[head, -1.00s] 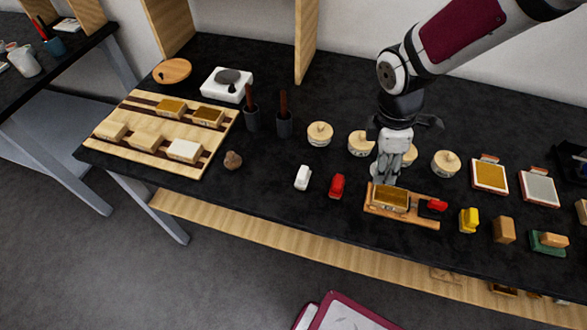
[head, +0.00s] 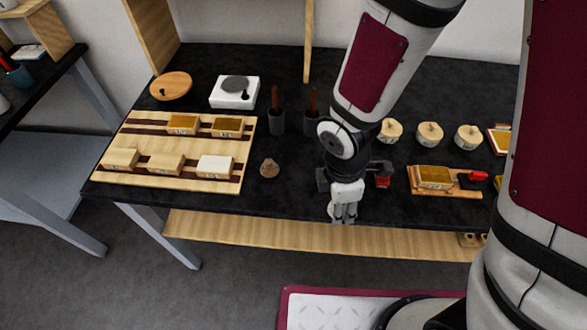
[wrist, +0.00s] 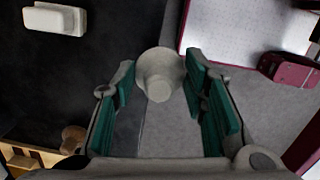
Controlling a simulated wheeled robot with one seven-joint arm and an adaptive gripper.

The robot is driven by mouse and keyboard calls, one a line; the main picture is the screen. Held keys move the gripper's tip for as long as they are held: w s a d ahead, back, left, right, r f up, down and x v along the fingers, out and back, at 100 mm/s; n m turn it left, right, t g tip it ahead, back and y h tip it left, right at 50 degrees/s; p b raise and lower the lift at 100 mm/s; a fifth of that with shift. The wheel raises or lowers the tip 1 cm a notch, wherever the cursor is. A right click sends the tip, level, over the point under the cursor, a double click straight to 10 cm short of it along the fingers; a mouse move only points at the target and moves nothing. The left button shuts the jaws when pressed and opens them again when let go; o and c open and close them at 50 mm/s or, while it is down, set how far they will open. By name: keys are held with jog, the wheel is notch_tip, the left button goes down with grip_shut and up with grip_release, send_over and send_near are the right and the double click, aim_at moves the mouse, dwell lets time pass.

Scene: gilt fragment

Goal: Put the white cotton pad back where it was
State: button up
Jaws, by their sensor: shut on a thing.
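My gripper (head: 343,212) hangs low at the table's front edge, right of the brown knob-shaped pad (head: 269,168). In the wrist view its green-lined fingers are shut on a pale grey-white rounded piece with a narrower round end, which I take for the white cotton pad (wrist: 160,75). The pad is at the fingertips, with the table edge and floor behind it. In the head view the fingers hide it, and I cannot tell whether it touches the table. A separate white block (wrist: 55,18) lies on the black table at the wrist view's upper left.
A slatted wooden board (head: 190,181) with several blocks stands at left. A red block (head: 383,181) and a wooden tray with a gold box (head: 435,178) are right of the gripper. Several round lidded pots (head: 430,133) stand behind. Black table is bare between brown pad and gripper.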

send_over(309, 175)
jog(key=shift+s+a+f, duration=0.1)
jog(key=shift+f, duration=0.6)
jog(key=shift+f+p, duration=0.6)
jog(key=shift+f, duration=1.15)
jog(key=shift+f, duration=0.1)
jog(key=o, duration=1.1)
jog(key=shift+f, duration=0.1)
jog(key=r, duration=0.4)
jog(key=r+b, duration=0.1)
jog(key=r, duration=0.3)
jog(key=a+r, duration=0.1)
jog(key=r, duration=0.3)
jog(key=shift+a+r, duration=0.1)
jog(key=shift+r, duration=0.05)
jog(key=shift+r, duration=0.1)
